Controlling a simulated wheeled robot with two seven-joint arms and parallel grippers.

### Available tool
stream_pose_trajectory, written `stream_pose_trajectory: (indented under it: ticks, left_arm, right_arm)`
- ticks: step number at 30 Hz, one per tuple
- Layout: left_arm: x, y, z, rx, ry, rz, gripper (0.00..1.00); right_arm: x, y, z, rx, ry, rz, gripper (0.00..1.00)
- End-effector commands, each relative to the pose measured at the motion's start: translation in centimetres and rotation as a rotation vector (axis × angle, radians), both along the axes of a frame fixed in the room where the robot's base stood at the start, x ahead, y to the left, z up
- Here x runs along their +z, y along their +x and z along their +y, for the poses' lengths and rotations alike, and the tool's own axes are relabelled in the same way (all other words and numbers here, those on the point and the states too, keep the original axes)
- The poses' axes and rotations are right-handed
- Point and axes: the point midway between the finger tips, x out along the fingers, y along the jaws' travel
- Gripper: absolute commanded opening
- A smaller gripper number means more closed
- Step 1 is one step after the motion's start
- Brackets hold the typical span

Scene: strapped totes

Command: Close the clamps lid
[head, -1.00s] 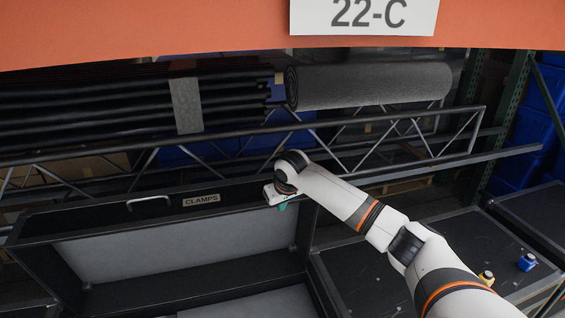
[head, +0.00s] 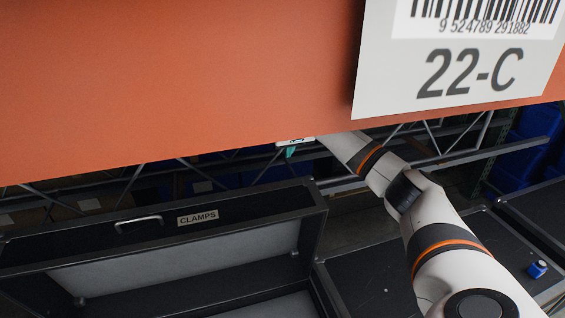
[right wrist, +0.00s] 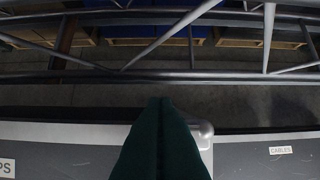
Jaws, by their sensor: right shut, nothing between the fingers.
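The clamps lid (head: 60,241) stands raised at the left in the head view, with its pale grey inner face (head: 180,262) showing. A metal handle (head: 138,223) and a CLAMPS label (head: 198,217) are on its dark upper part. My right gripper (head: 291,151) is beyond and above the lid's right end, apart from it in the picture, partly hidden by the orange beam. Its teal fingers (right wrist: 160,140) are shut and empty in the right wrist view. The end of the CLAMPS label (right wrist: 7,168) shows at the left there. My left gripper is out of view.
An orange beam (head: 180,90) with a 22-C sign (head: 470,75) blocks much of the upper head view. Dark rack trusses (right wrist: 60,75) run behind. A CABLES label (right wrist: 280,150) is at the right, and a blue object (head: 538,268) lies on the right-hand dark top.

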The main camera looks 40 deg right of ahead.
Motion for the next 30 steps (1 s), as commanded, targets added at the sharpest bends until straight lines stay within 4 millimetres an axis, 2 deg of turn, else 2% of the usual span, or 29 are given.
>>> stream_pose_trajectory:
  ticks: [5, 15, 22, 30]
  left_arm:
    - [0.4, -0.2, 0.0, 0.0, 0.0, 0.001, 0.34]
    - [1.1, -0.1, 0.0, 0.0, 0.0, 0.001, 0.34]
    - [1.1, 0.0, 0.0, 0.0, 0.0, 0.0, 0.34]
    - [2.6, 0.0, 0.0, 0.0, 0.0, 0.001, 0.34]
  right_arm:
    - [-1.3, 0.7, -0.3, -0.003, 0.004, 0.002, 0.0]
    - [-6.6, 3.4, -1.4, -0.004, 0.003, 0.002, 0.0]
    - [-8.7, 4.4, -1.8, -0.003, 0.003, 0.001, 0.0]
    - [-8.8, 2.4, -1.1, 0.001, -0.001, 0.002, 0.0]
